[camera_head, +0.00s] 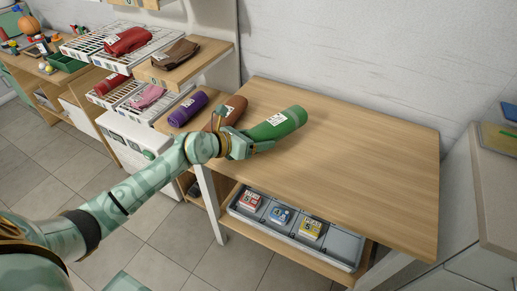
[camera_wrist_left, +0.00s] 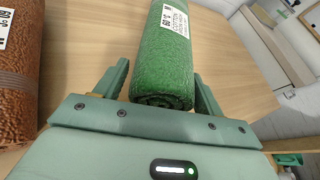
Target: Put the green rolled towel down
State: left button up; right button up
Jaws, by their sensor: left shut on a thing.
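The green rolled towel (camera_head: 278,123) has a white label and is at the left part of the wooden table (camera_head: 345,150). My left gripper (camera_head: 250,145) is shut on its near end. In the left wrist view the towel (camera_wrist_left: 165,60) sits between the two fingers of the left gripper (camera_wrist_left: 163,88), its rolled end facing the palm. I cannot tell whether the towel touches the table top. My right gripper is not in view.
A brown rolled towel (camera_head: 233,108) lies just left of the green one, close to my gripper. A purple rolled towel (camera_head: 188,108) lies further left. A grey tray with small boxes (camera_head: 280,216) is below the table top. The table's right side is clear.

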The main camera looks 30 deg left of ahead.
pick_arm(q)
notch_tip(320, 180, down, 4)
jog(key=shift+w+d+b, duration=0.1)
jog(key=shift+w+b, duration=0.05)
jog(key=shift+b, duration=1)
jog(key=shift+r, duration=0.25)
jog(key=shift+f, duration=0.2)
jog(key=o, duration=1.1)
jog(key=shift+c, duration=0.2)
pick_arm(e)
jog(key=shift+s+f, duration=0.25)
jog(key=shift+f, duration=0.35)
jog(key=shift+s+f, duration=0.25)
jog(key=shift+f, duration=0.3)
pick_arm(q)
jog(key=shift+r, duration=0.3)
jog(key=p+v, duration=0.4)
jog(key=v, duration=0.8)
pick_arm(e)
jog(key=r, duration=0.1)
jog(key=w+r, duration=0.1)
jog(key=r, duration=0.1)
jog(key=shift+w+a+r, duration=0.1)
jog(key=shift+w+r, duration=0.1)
pick_arm(q)
jog(key=shift+f, duration=0.15)
